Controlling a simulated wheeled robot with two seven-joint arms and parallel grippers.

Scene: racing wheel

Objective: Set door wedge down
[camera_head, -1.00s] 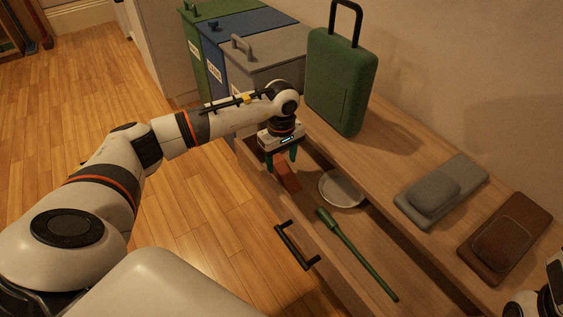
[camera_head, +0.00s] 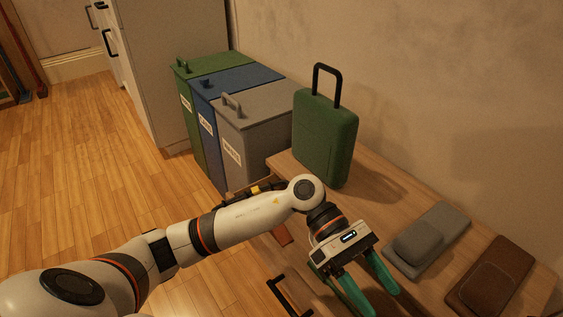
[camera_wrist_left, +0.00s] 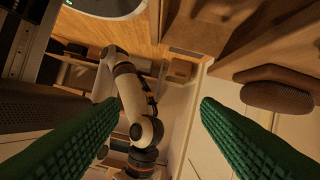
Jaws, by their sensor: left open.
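The door wedge (camera_head: 281,233) is a small reddish-brown piece in the head view. It lies at the far end of the open drawer, partly hidden by my left forearm. My left gripper (camera_head: 377,301) has green fingers spread apart, with nothing between them. It is to the right of the wedge and apart from it, in front of the bench top. Its two empty fingers also frame the left wrist view (camera_wrist_left: 160,125). My right gripper cannot be made out.
A green suitcase-like box (camera_head: 326,138) stands on the bench top (camera_head: 375,195), near a grey pad (camera_head: 428,240) and a brown pad (camera_head: 492,275). Green, blue and grey bins (camera_head: 255,125) stand behind my arm. A black drawer handle (camera_head: 285,297) juts out at the bottom.

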